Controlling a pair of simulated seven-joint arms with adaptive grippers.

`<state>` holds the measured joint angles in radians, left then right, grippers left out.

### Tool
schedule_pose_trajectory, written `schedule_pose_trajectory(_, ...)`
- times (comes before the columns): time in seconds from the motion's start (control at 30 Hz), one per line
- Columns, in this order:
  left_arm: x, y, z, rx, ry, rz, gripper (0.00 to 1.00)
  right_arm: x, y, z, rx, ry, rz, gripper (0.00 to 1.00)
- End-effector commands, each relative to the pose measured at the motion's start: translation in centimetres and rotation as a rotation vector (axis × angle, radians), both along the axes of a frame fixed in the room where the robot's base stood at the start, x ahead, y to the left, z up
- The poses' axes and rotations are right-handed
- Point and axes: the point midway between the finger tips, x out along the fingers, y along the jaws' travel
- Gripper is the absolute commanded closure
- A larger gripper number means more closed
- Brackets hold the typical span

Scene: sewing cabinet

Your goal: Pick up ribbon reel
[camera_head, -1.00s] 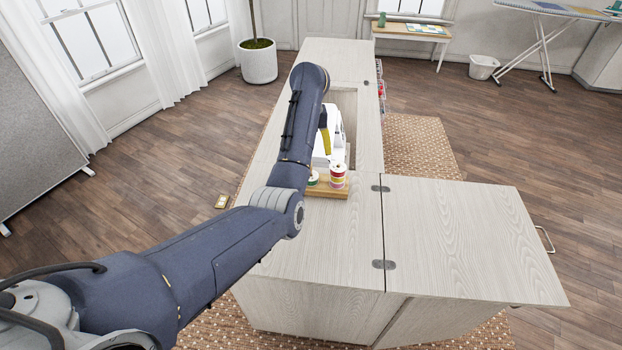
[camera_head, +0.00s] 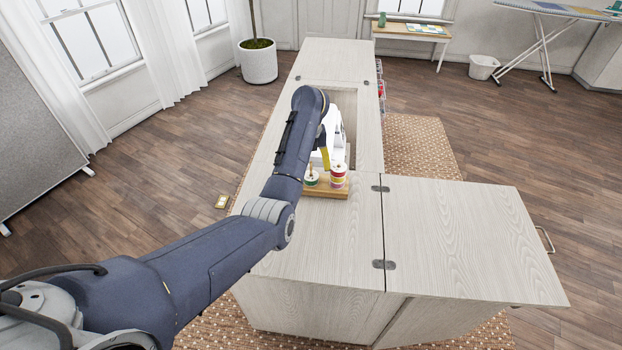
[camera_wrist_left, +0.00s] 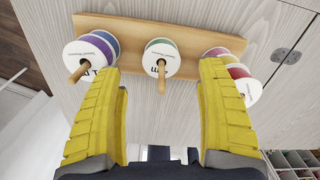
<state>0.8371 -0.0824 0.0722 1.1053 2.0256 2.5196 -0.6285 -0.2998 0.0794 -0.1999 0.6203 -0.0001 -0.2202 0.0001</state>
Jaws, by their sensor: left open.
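Ribbon reels stand on pegs of a wooden stand (camera_head: 325,193). In the head view a green-and-white reel (camera_head: 311,181) is at the left and a red, pink and yellow stack (camera_head: 338,179) at the right. My left gripper (camera_head: 325,158) is just behind and above them, mostly hidden by my arm. In the left wrist view, my open yellow fingers (camera_wrist_left: 159,80) flank the middle green reel (camera_wrist_left: 161,57), with nothing held. My right gripper is out of view.
A white sewing machine (camera_head: 335,135) sits in the opening of the pale wood cabinet (camera_head: 335,235), behind the stand. The hinged side leaf (camera_head: 460,235) is bare. A small yellow item (camera_head: 221,201) lies on the floor at the left.

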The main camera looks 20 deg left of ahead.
Motion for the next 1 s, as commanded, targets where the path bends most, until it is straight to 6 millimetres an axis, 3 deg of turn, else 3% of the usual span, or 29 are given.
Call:
schedule_pose_trajectory(0.5,0.3,-0.1,-4.7,0.001,0.004,0.0,0.26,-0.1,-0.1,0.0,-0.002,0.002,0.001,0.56)
schedule_pose_trajectory(0.9,0.1,-0.1,-5.6,-0.001,0.007,0.0,0.24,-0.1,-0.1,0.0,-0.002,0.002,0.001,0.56)
schedule_pose_trajectory(1.0,0.1,-0.1,-5.7,0.0,0.009,0.0,0.36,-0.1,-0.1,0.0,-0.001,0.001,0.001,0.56)
